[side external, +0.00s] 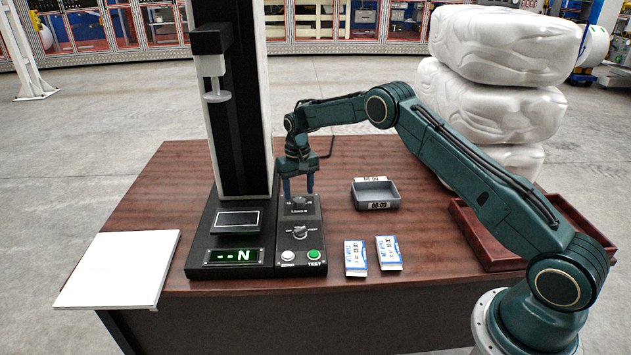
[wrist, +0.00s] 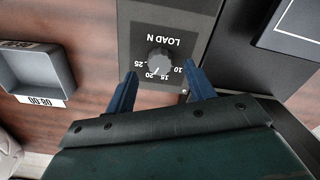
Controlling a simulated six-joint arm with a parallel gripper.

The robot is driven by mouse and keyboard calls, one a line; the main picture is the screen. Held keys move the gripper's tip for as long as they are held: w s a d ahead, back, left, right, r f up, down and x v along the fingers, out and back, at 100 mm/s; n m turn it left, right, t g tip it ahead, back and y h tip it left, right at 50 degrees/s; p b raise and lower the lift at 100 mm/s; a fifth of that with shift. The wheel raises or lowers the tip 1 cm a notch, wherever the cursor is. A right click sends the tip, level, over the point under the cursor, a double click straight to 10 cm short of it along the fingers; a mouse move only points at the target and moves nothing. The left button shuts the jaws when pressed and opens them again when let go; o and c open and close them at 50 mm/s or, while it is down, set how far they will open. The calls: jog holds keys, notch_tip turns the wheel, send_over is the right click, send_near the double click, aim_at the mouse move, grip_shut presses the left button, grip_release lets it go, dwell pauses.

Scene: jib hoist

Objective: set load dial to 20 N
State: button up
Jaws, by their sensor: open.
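The load dial (wrist: 159,61) is a small grey round knob on the dark control panel (wrist: 195,22). It shows upside down in the wrist view, with "LOAD N" and the marks 10, 15, 20 and 25 around it. Its pointer setting is too small to tell. In the side view the dial (side external: 299,203) sits near the panel's far end. My gripper (side external: 298,190) points down over it. In the wrist view the blue fingers of my gripper (wrist: 160,72) are apart, one on each side of the dial. I cannot tell whether they touch it.
A second knob (side external: 300,232), a white button (side external: 288,256) and a green button (side external: 314,255) are nearer on the panel. The tester's display (side external: 238,256) reads "--N". A grey tray (side external: 362,195), two small boxes (side external: 355,258) (side external: 388,253) and a white board (side external: 118,268) lie around.

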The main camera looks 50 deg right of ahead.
notch_tip(320, 180, up, 11)
dwell(0.4)
jog(key=shift+r, duration=0.1)
notch_tip(320, 180, up, 13)
jog(key=n+t, duration=0.1)
send_over(299, 200)
jog(key=s+a, duration=0.4)
jog(key=s, duration=0.3)
jog(key=s+a+r+n+t, duration=0.1)
jog(key=s+a+r+t, duration=0.15)
jog(key=s+r, duration=0.75)
jog(key=s+a+f+n+t, duration=0.1)
jog(key=s+a+f, duration=0.1)
jog(key=s, duration=1.1)
jog(key=s+a+f+n+t, duration=0.1)
jog(key=s+a+f, duration=0.1)
jog(key=s, duration=1.2)
jog(key=shift+s+f, duration=0.15)
jog(key=shift+f, duration=0.75)
